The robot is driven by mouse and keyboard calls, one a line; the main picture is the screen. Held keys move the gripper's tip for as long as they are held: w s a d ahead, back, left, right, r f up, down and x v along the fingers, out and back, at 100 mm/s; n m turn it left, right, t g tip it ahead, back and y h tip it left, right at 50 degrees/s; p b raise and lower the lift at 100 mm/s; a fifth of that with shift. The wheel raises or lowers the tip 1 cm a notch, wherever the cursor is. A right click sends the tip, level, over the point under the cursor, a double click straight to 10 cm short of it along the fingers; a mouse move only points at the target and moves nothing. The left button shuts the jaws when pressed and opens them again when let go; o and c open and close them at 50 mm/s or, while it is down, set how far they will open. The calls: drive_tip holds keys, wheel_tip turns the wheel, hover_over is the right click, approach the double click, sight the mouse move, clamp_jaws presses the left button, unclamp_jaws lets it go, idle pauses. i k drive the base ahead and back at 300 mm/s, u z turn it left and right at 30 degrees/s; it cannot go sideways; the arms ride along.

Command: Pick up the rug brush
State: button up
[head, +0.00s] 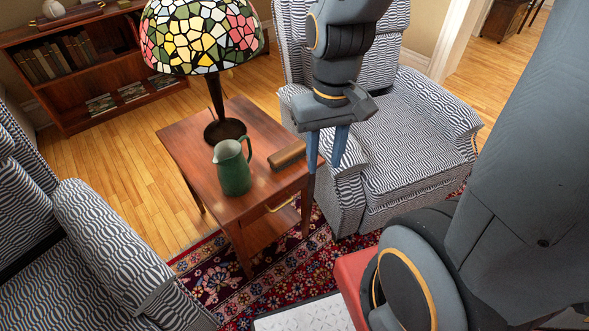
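The rug brush (287,154) is a small brush with a brown wooden back. It lies near the right edge of the wooden side table (190,150). My gripper (325,167) hangs from above, just right of the brush in the picture, with its two blue fingers pointing down and apart. Nothing shows between the fingers. The patterned armchair is behind them. How far the fingers are from the brush in depth, I cannot tell.
A green pitcher (233,168) stands left of the brush. A stained-glass lamp (201,35) stands behind the pitcher. Patterned armchairs flank the table, one at the right (405,135) and one at the left (105,245). A bookcase (75,120) stands at the back left.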

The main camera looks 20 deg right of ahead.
sight(283, 158)
drive_tip(key=z, duration=0.75)
drive_tip(key=i, duration=0.4)
drive_tip(key=u, duration=1.45)
